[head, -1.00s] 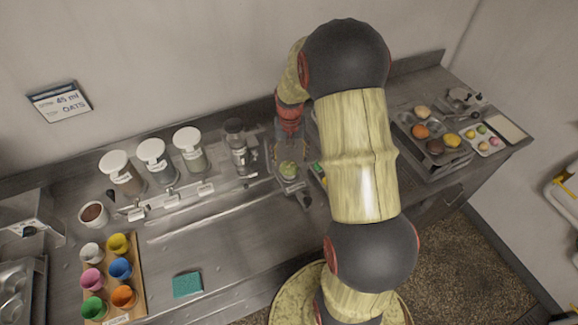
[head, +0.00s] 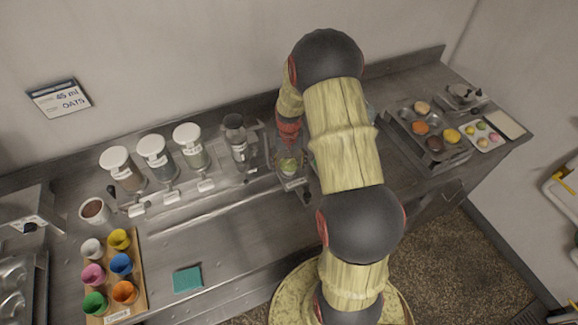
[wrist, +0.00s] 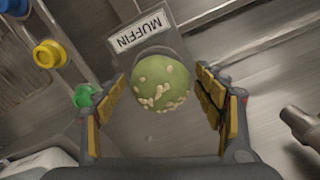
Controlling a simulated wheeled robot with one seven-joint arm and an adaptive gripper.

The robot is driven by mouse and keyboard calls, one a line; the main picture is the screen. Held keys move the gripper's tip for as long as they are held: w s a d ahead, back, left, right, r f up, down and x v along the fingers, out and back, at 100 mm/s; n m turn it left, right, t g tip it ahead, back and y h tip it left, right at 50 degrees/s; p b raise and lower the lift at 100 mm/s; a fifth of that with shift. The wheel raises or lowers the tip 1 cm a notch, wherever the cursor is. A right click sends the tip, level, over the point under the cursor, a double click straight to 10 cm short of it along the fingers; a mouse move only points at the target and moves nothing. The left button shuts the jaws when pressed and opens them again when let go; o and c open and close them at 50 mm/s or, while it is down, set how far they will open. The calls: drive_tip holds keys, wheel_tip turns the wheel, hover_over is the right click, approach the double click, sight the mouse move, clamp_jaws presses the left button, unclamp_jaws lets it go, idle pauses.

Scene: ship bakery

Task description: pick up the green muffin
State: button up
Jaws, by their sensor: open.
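The green muffin (wrist: 160,84) is round with pale flakes on top. In the wrist view it sits between the two open fingers of my gripper (wrist: 160,108), with a gap visible on each side. A label reading MUFFIN (wrist: 140,30) lies just beyond it. In the head view the green muffin (head: 289,166) shows small at the middle of the counter. My gripper (head: 288,158) is over it there, partly hidden by my arm. How high the fingers are above the counter is hard to tell.
Clear jars with white lids (head: 152,146) stand left along the wall. Coloured cups (head: 121,264) and a teal sponge (head: 187,279) are at front left. A tray of round buns (head: 435,144) is at the right. The wrist view shows coloured knobs (wrist: 49,53) at left and a dark cylinder (wrist: 300,126) at right.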

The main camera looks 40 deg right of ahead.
drive_tip(key=shift+c, duration=0.8)
drive_tip(key=c, duration=0.7)
drive_tip(key=shift+r, duration=0.1)
drive_tip(key=shift+c, duration=0.3)
